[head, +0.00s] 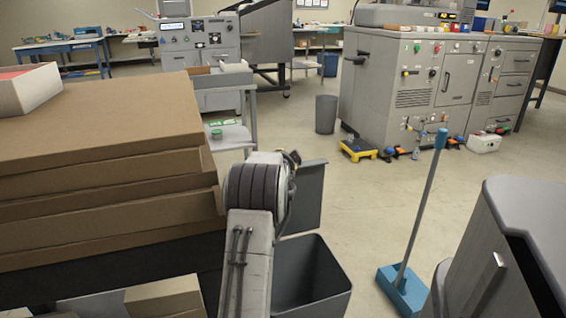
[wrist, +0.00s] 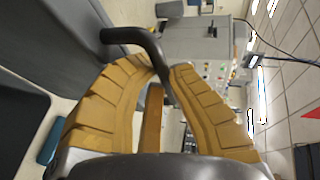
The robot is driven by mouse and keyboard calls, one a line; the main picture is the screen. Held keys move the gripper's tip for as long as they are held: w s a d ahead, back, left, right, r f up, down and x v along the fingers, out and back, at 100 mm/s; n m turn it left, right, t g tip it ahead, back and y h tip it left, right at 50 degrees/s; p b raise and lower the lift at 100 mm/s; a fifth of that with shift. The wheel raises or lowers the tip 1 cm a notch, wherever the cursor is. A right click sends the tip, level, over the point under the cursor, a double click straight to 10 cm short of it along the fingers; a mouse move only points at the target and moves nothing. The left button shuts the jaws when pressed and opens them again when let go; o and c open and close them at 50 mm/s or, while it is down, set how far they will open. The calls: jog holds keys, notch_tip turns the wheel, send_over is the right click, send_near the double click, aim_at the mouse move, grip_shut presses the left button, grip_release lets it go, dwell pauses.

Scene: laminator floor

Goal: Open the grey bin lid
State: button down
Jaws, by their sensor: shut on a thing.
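The grey bin (head: 335,290) stands on the floor in the head view, just right of my arm. Its mouth is uncovered and the dark inside shows. The grey lid (head: 308,200) stands raised, nearly upright, at the far side of the bin. In the wrist view the lid (wrist: 55,22) fills the upper left, with a dark curved handle (wrist: 124,37) on it. My gripper (wrist: 164,76) has its tan fingers closed on this handle. In the head view my arm hides the fingers and the handle.
Stacked cardboard (head: 110,150) stands close on the left. A blue broom (head: 420,220) stands to the right of the bin, and a grey cabinet (head: 530,220) is at the lower right. Open floor lies beyond, towards a large grey machine (head: 400,85).

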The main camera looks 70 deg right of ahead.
jog(key=shift+w+d+r, duration=0.1)
jog(key=shift+r, duration=0.2)
jog(key=c, duration=1.6)
grip_release()
jog(key=o, duration=0.5)
jog(key=shift+f, duration=0.15)
jog(key=shift+v, duration=6.1)
